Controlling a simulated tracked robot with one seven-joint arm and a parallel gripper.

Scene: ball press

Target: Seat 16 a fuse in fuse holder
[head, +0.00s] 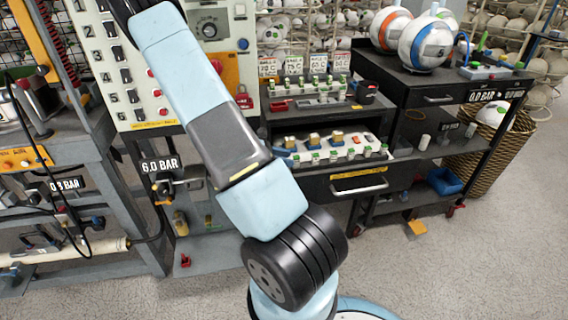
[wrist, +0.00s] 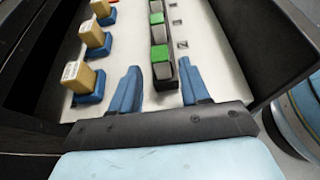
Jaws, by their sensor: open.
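In the wrist view, my gripper (wrist: 160,64) is open. Its two blue fingers are on either side of the nearest green-and-grey block (wrist: 163,73) in a black strip (wrist: 157,53); I cannot tell whether they touch it. More green-topped blocks (wrist: 157,18) stand farther up that strip. The strip lies on a white panel (wrist: 125,50), also seen in the head view (head: 335,153). I cannot tell which block is the 16 A fuse or which part is its holder, as the markings are too small. My gripper is not visible in the head view.
Tan blocks in blue sockets (wrist: 89,82) stand left of the strip. A dark wall (wrist: 225,45) borders the panel on the right. In the head view, a row of green-topped parts (head: 318,88) lies on the shelf above, and a dark cart (head: 440,90) stands to the right.

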